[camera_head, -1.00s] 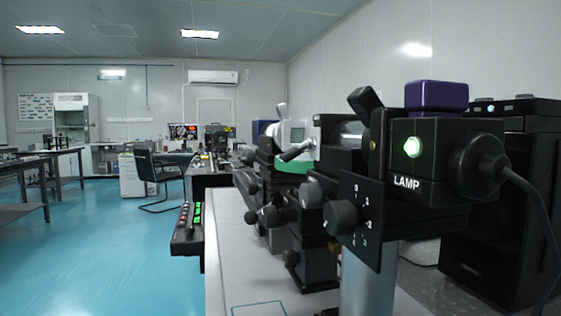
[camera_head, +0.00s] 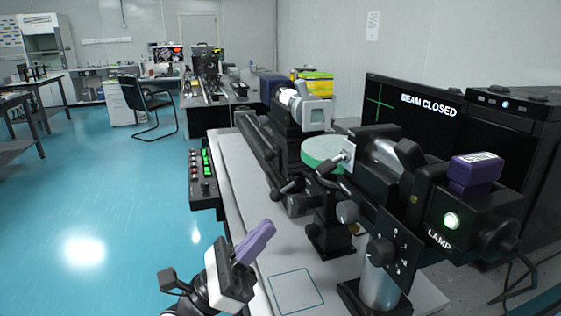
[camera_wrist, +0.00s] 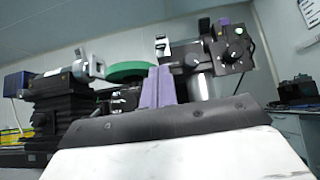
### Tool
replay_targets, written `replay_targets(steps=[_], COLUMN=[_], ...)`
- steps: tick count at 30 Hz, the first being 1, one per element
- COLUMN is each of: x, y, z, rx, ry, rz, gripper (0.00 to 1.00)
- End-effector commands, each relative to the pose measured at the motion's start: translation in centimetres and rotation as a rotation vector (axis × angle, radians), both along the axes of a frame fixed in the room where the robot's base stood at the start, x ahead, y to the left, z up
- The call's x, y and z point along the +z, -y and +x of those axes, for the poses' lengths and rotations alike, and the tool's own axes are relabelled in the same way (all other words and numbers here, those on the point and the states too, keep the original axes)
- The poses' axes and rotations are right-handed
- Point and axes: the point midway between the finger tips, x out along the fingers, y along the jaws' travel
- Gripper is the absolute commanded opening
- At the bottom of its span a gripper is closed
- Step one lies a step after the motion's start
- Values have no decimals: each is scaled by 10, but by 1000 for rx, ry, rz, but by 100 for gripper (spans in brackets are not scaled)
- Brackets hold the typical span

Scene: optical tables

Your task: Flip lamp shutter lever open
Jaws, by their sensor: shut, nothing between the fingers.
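The black lamp housing (camera_head: 457,212) is at the right in the head view, with a lit green light and the word LAMP. A dark paddle-shaped lever (camera_head: 409,154) stands tilted up and left beside it; it looks like the shutter lever. A screen (camera_head: 415,106) behind reads BEAM CLOSED. My gripper (camera_head: 262,236) is low in the head view, left of the lamp and well apart from it. Its purple fingers are together and empty. In the wrist view the fingers (camera_wrist: 158,86) point toward the bench, with the lamp assembly (camera_wrist: 230,50) behind them to the right.
A numbered dial plate (camera_head: 385,252) and a silver post (camera_head: 380,288) stand in front of the lamp. A green disc (camera_head: 322,153) and a black bench instrument (camera_head: 300,125) are left of it. A purple block (camera_head: 475,172) sits on the lamp. The white tabletop (camera_head: 240,175) has free room near my gripper.

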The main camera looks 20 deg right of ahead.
Motion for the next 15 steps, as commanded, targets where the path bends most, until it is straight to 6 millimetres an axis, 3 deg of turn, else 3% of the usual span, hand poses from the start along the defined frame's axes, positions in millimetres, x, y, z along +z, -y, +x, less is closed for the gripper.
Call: replay_targets(steps=[4, 15], x=[-7, -7], y=[20, 22], z=[1, 1], rx=[-4, -3], ry=[13, 15], rz=[53, 57], gripper=[0, 0])
